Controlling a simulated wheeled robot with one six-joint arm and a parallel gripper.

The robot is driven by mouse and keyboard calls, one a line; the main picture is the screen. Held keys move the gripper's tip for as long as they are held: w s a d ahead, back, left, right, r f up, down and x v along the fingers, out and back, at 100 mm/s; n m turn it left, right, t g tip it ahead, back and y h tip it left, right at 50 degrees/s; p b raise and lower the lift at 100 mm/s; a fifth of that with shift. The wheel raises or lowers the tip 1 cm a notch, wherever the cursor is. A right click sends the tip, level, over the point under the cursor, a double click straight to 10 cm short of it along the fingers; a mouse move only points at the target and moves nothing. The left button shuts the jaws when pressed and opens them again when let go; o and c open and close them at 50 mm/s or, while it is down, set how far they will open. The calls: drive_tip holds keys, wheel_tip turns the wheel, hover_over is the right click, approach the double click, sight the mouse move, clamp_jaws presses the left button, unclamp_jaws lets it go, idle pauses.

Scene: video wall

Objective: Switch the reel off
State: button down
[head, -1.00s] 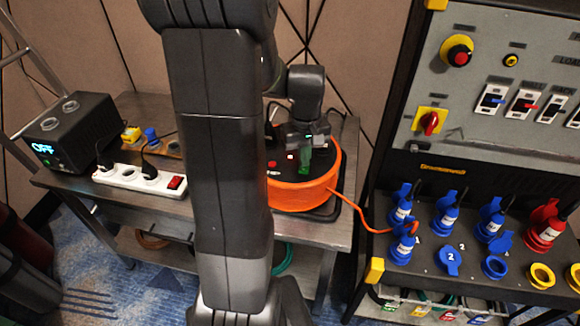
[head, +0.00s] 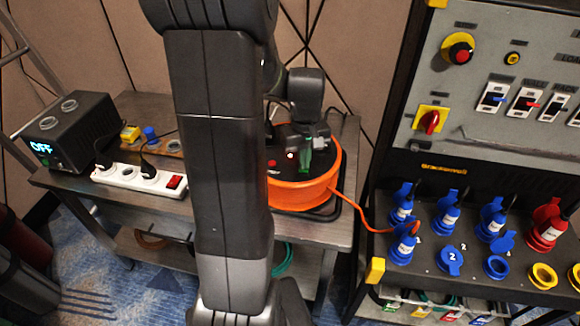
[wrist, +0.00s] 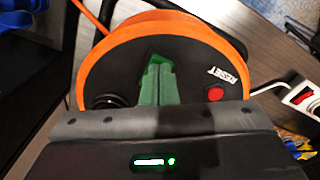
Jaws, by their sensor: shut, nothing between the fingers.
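The reel (head: 300,195) is an orange drum with a black top face, lying on the metal table left of the rack. In the wrist view its orange rim (wrist: 205,32) curves around the black face. A red button (wrist: 215,94) beside a RESET label and a dark round fitting (wrist: 104,101) show on that face. My gripper (head: 306,158) is over the face, its green fingers shut with nothing between them. In the wrist view the fingers (wrist: 156,75) cover the middle of the face. I cannot tell whether they touch it. No reel switch shows clearly.
A white power strip (head: 138,178) with a red switch and a black box (head: 72,132) reading OFF stand left on the table. An orange cable (head: 355,215) runs from the reel to the rack's blue plugs (head: 402,250). The control panel (head: 480,60) rises at right.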

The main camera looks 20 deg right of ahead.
drive_tip(key=shift+f, duration=0.3)
drive_tip(key=shift+r, duration=0.15)
wheel_tip(320, 180, up, 7)
drive_tip(key=p, duration=0.5)
idle(0.4)
drive_tip(key=shift+f, duration=0.3)
wheel_tip(320, 180, down, 7)
drive_tip(key=b, duration=0.5)
drive_tip(key=shift+r, duration=0.25)
